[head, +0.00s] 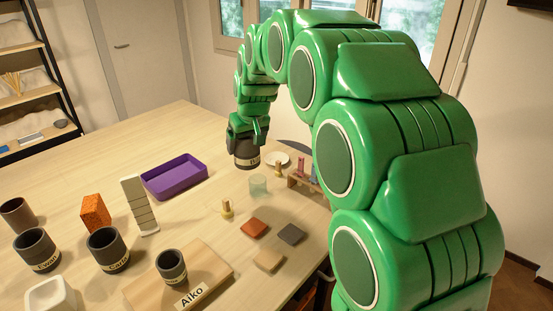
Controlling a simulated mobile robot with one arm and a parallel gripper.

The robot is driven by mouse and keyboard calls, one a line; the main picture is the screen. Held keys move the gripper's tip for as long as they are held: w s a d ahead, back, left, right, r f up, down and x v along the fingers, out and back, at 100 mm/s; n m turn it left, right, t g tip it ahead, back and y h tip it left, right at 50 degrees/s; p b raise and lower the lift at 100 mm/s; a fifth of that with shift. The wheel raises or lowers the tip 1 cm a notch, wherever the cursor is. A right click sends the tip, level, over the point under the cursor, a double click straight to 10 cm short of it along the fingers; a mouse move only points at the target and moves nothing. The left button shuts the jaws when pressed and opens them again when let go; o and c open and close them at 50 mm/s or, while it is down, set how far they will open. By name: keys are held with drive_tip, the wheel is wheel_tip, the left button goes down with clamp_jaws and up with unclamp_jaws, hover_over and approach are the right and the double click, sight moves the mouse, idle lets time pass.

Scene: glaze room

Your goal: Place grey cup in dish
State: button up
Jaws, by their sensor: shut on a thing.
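My gripper (247,138) is at the far side of the table, pointing down, shut on a dark grey cup (246,152) with a pale label too small to read in full. The cup is upright, just left of a small round white dish (278,158). I cannot tell whether its base touches the table. My arm hides part of the area behind it. Other dark grey cups stand at the near left: one labelled Ewan (36,250), another labelled cup (107,249), and a smaller one (171,266) on a wooden board marked Aiko.
A purple tray (174,178) lies left of the held cup. A glass (258,186), a small wooden rack (304,184) and brass-coloured pieces (227,209) stand near it. Tiles (254,228), an orange block (95,213), a tile strip (139,205) and a white square container (50,294) are nearer.

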drive_tip(key=w+d, duration=0.6)
drive_tip(key=d, duration=0.4)
drive_tip(key=w+f, duration=0.9)
drive_tip(key=w, duration=0.5)
drive_tip(key=shift+m, duration=0.3)
drive_tip(key=shift+f, duration=0.1)
drive_tip(key=shift+w+f, duration=0.15)
drive_tip(key=shift+f, duration=0.75)
drive_tip(key=shift+w+f, duration=0.1)
drive_tip(key=shift+f, duration=0.75)
